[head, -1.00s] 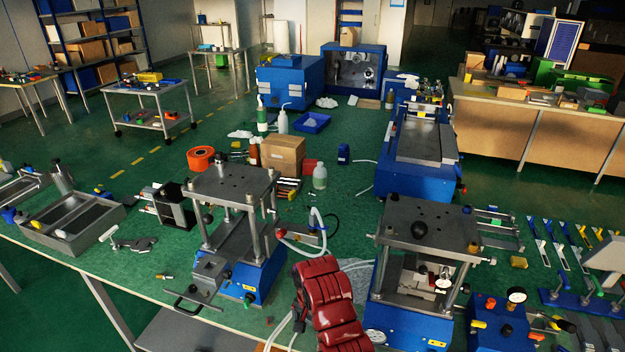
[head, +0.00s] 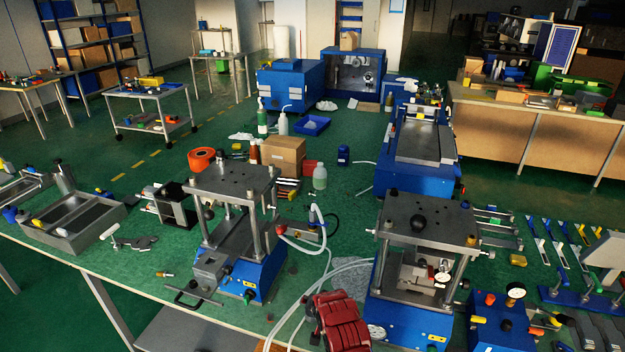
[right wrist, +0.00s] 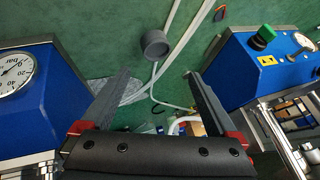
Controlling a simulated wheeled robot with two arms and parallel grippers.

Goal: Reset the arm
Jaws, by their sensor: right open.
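My right gripper (right wrist: 157,74) is in the right wrist view, with its two dark fingers spread apart and red parts at their bases. Nothing is between the fingers, and they point down over the green bench top. In the head view a red, segmented part of my right arm (head: 340,322) is at the bottom edge, between the two presses; its fingers cannot be made out there. My left gripper does not show in either view.
A left press (head: 236,185) and a right press (head: 420,220) flank my right arm; their blue bases also show in the wrist view. White hoses (head: 318,282) run across the bench between them. A grey round cup (right wrist: 155,44) lies past the fingertips. A cardboard box (head: 284,155) stands farther back.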

